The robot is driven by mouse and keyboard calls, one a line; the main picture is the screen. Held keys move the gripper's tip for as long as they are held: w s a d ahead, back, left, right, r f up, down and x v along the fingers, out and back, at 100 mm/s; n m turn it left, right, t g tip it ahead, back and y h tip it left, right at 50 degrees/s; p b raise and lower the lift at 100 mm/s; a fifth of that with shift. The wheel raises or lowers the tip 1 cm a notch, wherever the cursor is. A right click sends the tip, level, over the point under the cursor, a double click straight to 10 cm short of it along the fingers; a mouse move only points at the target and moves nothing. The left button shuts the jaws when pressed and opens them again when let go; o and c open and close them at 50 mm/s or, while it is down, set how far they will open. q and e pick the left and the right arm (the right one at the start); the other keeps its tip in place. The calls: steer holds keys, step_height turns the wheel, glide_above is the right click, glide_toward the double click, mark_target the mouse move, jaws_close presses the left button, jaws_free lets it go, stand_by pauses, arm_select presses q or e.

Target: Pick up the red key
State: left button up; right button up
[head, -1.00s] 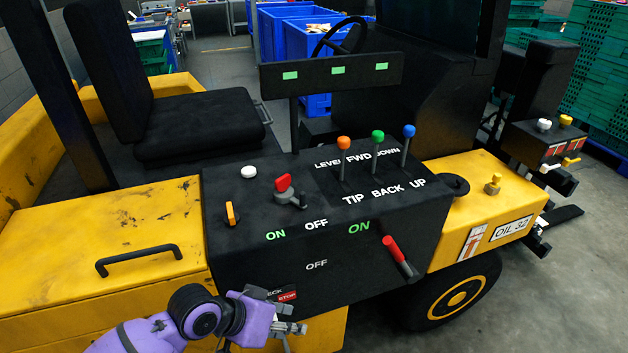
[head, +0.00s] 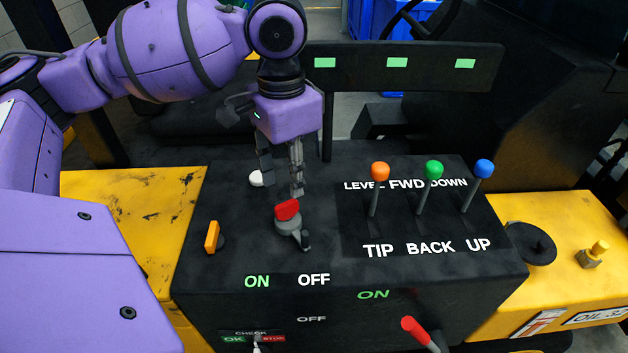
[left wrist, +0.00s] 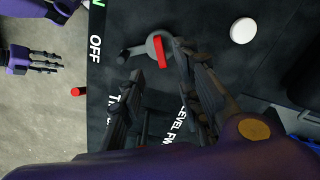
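The red key (head: 287,209) sits upright in a round grey switch (head: 287,226) on top of the black console, above the ON and OFF labels. My left gripper (head: 282,192) points down just behind and above the key in the head view, with its fingers apart. In the left wrist view the red key (left wrist: 160,52) shows near the tips of the open left fingers (left wrist: 158,60), with nothing held; I cannot tell whether they touch it. My right gripper (left wrist: 45,62) shows at the left of the left wrist view, away from the key; its opening is unclear.
A white button (head: 256,179) and an orange switch (head: 212,237) are left of the key. Levers with orange (head: 380,171), green (head: 434,169) and blue (head: 484,168) knobs stand to the right. A black panel (head: 420,68) stands behind. A red-handled lever (head: 415,328) is on the front face.

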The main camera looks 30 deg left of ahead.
mark_target(286, 203)
arm_select(q)
steer(key=shift+w+a+f, duration=0.1)
steer(key=shift+a, duration=0.05)
steer(key=shift+s+f, duration=0.3)
steer(key=shift+f, duration=0.25)
steer(key=shift+s+f, duration=0.25)
steer(key=shift+f, duration=0.65)
step_height(286, 203, down, 4)
steer(key=shift+a+r+b, duration=0.15)
steer(key=shift+b, duration=0.25)
steer(key=shift+f, duration=0.35)
steer(key=shift+w, duration=0.1)
arm_select(e)
steer(key=shift+s+d+f, duration=0.15)
steer(key=shift+s+f, duration=0.25)
steer(key=shift+s, duration=0.15)
steer(key=shift+s+d+f, duration=0.15)
steer(key=shift+s+f, duration=0.2)
steer(key=shift+s, duration=0.15)
